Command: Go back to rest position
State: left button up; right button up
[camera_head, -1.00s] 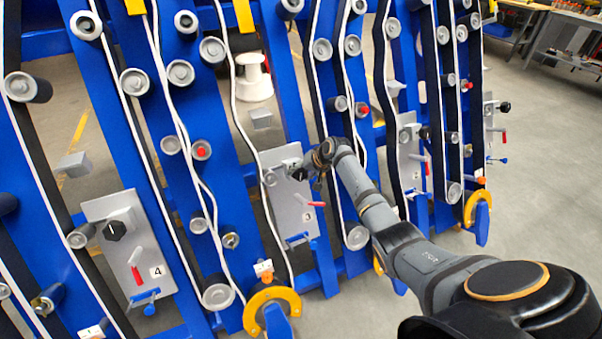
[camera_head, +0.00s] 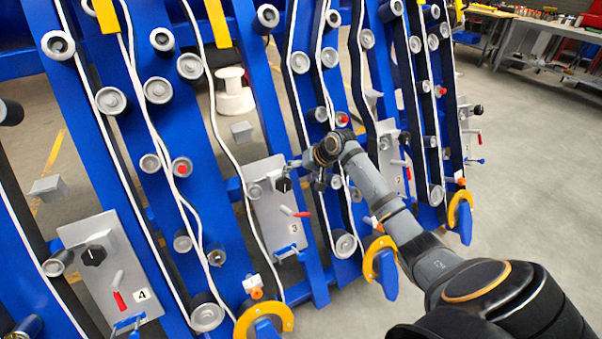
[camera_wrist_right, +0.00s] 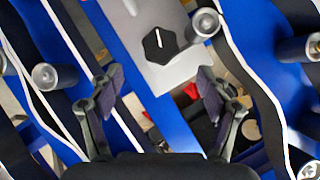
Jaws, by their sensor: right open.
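My right arm reaches from the lower right of the head view toward the blue harvester chassis (camera_head: 205,120). My right gripper (camera_head: 300,163) is small there, near the grey panel marked 3 (camera_head: 270,205), and partly hidden behind the wrist. In the right wrist view the two fingers of the right gripper (camera_wrist_right: 160,100) stand wide apart with nothing between them. A black knob (camera_wrist_right: 159,46) on a grey panel (camera_wrist_right: 180,78) shows beyond the fingertips. My left gripper is not in view.
Another grey panel marked 4 (camera_head: 100,270) has a black knob and red lever. Rollers, belts and yellow hooks (camera_head: 268,318) cover the chassis front. A workbench (camera_head: 550,45) stands at the far right. The floor (camera_head: 530,180) on the right is clear.

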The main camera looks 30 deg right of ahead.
jog(key=shift+v, duration=0.9)
jog(key=s+d+f+g+h+p, duration=0.1)
jog(key=s+f+p, duration=0.15)
jog(key=f, duration=0.55)
jog(key=s+d+f+h+p, duration=0.1)
jog(key=s+f, duration=0.2)
jog(key=f, duration=0.6)
jog(key=s+f+n+g+h+p, duration=0.1)
jog(key=s+f+g+p, duration=0.15)
jog(key=s+f, duration=1.3)
jog(key=s+a+f+n+p, duration=0.1)
jog(key=s+a+f, duration=0.2)
jog(key=s, duration=0.7)
jog(key=s+a+f+n+g+p, duration=0.1)
jog(key=s+a+f+n, duration=0.1)
jog(key=s, duration=0.8)
jog(key=s+a+f+n+g+p, duration=0.1)
jog(key=s+a+f, duration=0.4)
jog(key=s, duration=0.5)
jog(key=shift+f+n+h, duration=0.3)
jog(key=shift+f, duration=0.1)
